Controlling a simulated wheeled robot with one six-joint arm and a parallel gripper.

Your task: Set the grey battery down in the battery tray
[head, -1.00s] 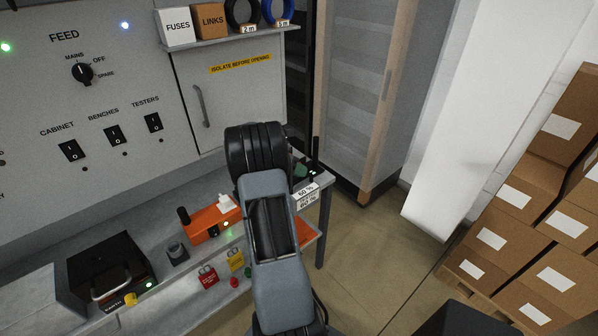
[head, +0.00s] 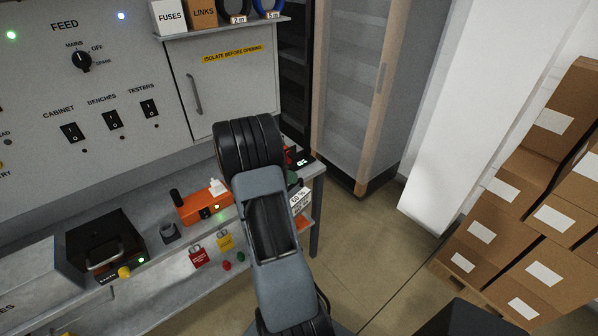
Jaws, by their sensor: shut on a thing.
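My own arm (head: 265,225) rises through the middle of the head view and covers part of the bench. My gripper is hidden behind it, so its jaws do not show. I cannot make out the grey battery or the battery tray. Just right of the arm, at the bench's right end, a dark device with a green lit display (head: 302,161) shows in part. White printed labels (head: 299,201) sit below it at the bench's front edge.
The grey bench (head: 150,212) carries an orange device (head: 196,207) and a black case (head: 104,243). A red tag (head: 199,257) and a yellow tag (head: 225,241) hang at its front. A glass-doored cabinet (head: 345,100) stands behind right; cartons (head: 500,235) are stacked right. Floor (head: 365,255) between is clear.

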